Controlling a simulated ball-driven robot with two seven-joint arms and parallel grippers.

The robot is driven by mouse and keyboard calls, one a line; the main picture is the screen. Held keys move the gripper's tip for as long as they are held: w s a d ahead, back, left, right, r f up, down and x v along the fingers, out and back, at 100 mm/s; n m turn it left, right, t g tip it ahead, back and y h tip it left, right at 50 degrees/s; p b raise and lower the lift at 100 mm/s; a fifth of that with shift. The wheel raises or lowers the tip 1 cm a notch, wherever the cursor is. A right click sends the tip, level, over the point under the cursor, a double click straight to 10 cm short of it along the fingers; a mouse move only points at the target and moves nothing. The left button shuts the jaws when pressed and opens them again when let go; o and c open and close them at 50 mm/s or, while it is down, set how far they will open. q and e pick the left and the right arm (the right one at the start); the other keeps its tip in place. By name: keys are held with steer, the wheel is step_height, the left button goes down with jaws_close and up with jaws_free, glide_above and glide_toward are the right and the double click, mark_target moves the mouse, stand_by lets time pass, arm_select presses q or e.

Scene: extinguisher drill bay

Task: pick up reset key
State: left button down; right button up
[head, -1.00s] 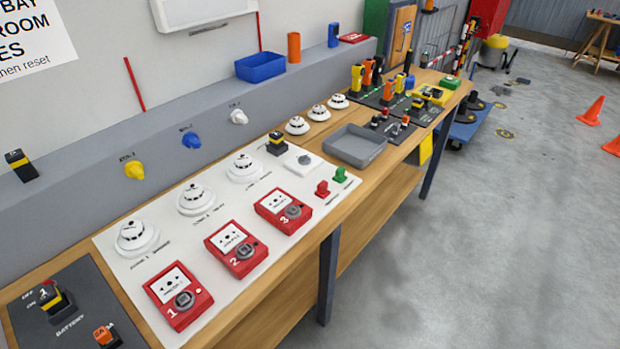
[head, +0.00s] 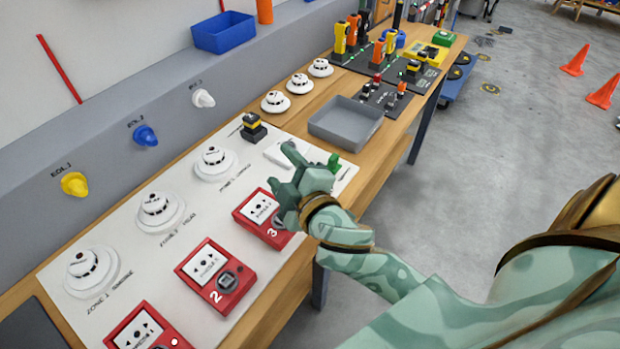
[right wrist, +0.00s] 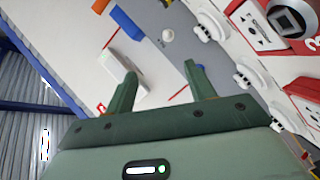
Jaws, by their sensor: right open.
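No label marks the reset key, so I cannot tell surely which part it is. Red call point 2 (head: 203,264) carries a square grey key-like piece (head: 227,281) in a round seat. Red call point 3 (head: 262,212) is partly covered by my right gripper (head: 283,170); its own grey square piece (right wrist: 288,20) shows at the top right of the right wrist view. My right gripper is open and empty above the white panel near call point 3. In the right wrist view, its two fingers (right wrist: 158,85) stand apart with nothing between them. My left gripper is not in view.
Smoke detectors (head: 156,210) line the white panel (head: 130,252). A black and yellow block (head: 254,127) stands behind the gripper, a green piece (head: 333,162) beside it. A grey tray (head: 346,123) lies farther along the bench. Orange cones (head: 575,60) stand on open floor.

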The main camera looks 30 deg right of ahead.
steer(key=w+a+r+n+t+y, duration=0.3)
steer(key=a+r+n+y, duration=0.3)
steer(key=r, duration=0.3)
steer(key=s+a+r+n+g+y, duration=0.2)
steer(key=s+a+n+g+y, duration=0.1)
steer(key=a+n+g+y, duration=0.55)
steer(key=s+a+r+n+g+y, duration=0.25)
steer(key=a+n+g+y, duration=0.3)
steer(key=n, duration=0.65)
steer(key=w+d+f+n+g+h, duration=0.2)
steer(key=d+f+n+g+h, duration=0.5)
steer(key=f+h, duration=0.35)
steer(key=w+d+r+m+t+h, duration=0.15)
steer(key=d+h, duration=0.25)
steer(key=d, duration=0.7)
steer(key=w+d+m+h, duration=0.3)
steer(key=d+h, duration=0.2)
steer(key=d, duration=0.6)
step_height(320, 180, down, 10)
steer(key=shift+d+b, duration=0.1)
steer(key=shift+b, duration=1.15)
step_height(320, 180, down, 6)
steer(key=shift+r+b, duration=0.1)
steer(key=shift+b, duration=0.65)
steer(key=c, duration=1)
